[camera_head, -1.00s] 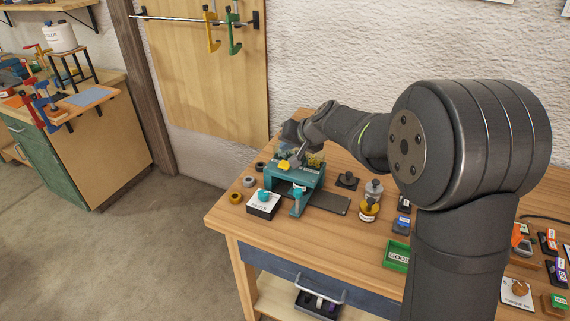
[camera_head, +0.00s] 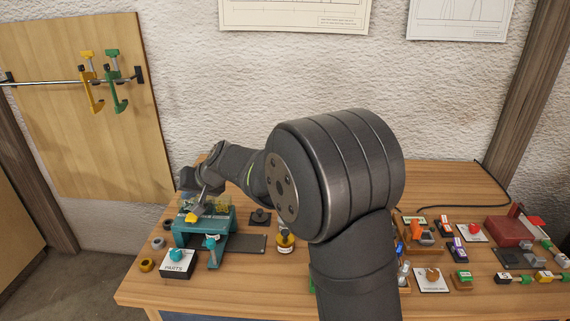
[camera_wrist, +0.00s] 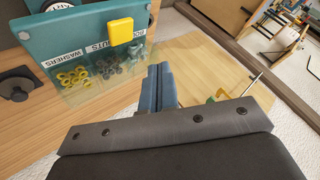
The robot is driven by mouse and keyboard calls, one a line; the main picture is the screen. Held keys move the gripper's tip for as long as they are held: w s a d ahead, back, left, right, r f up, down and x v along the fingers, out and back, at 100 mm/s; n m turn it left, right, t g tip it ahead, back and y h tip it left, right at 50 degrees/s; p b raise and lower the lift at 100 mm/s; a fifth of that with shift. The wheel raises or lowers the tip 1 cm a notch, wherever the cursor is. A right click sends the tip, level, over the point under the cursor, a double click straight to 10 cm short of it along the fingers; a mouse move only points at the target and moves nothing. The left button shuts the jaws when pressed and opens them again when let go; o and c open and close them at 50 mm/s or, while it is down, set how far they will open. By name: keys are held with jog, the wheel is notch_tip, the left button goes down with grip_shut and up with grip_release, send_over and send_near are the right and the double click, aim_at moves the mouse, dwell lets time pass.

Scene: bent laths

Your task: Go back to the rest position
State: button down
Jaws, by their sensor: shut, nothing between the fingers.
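My gripper shows in the wrist view (camera_wrist: 158,88) with its two blue-grey fingers pressed together and nothing between them. In the head view my arm reaches left over the workbench (camera_head: 130,290), and its end is above the teal dispenser (camera_head: 218,224). The fingers are too small and partly hidden there. In the wrist view the dispenser's teal top (camera_wrist: 75,45) carries a yellow block (camera_wrist: 120,30) and labels reading WASHERS and NUTS. Small yellow and grey parts (camera_wrist: 75,77) show through its clear front. The fingers are beside the dispenser and appear apart from it.
A PARTS box (camera_head: 177,263), several rings (camera_head: 148,265) and a yellow bottle (camera_head: 285,243) stand near the dispenser. A red vise-like block (camera_head: 508,232) and several small labelled items are at right. A yellow clamp (camera_head: 91,85) and a green clamp (camera_head: 117,82) hang on the wall rail.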

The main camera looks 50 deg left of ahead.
jog(key=shift+f, duration=0.45)
notch_tip(320, 180, up, 5)
jog(key=shift+f, duration=0.1)
